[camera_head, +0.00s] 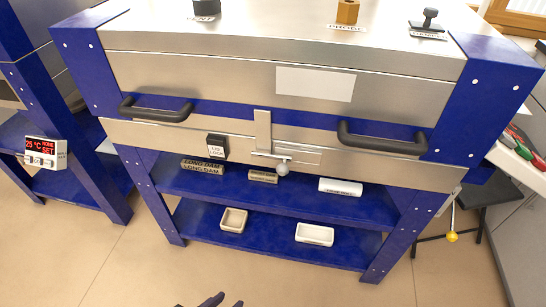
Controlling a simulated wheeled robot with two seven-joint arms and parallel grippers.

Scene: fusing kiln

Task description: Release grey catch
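The grey catch (283,169) is on the front of the silver kiln, below the middle of the lid seam. It has a pale grey ball knob on a short stem from a metal bolt, with an upright metal strap (263,130) above it. My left gripper (230,299) shows only as dark fingertips at the bottom edge. The tips look apart with nothing between them, far below the catch and not touching anything. The rest of it is cut off. My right gripper is not in view.
Two dark handles (156,113) (383,144) stick out from the lid. A black lid lock block (217,146) sits left of the catch. Blue shelves (275,247) below hold blocks and small trays. A yellow-ended rod (452,237) hangs at right. The floor in front is clear.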

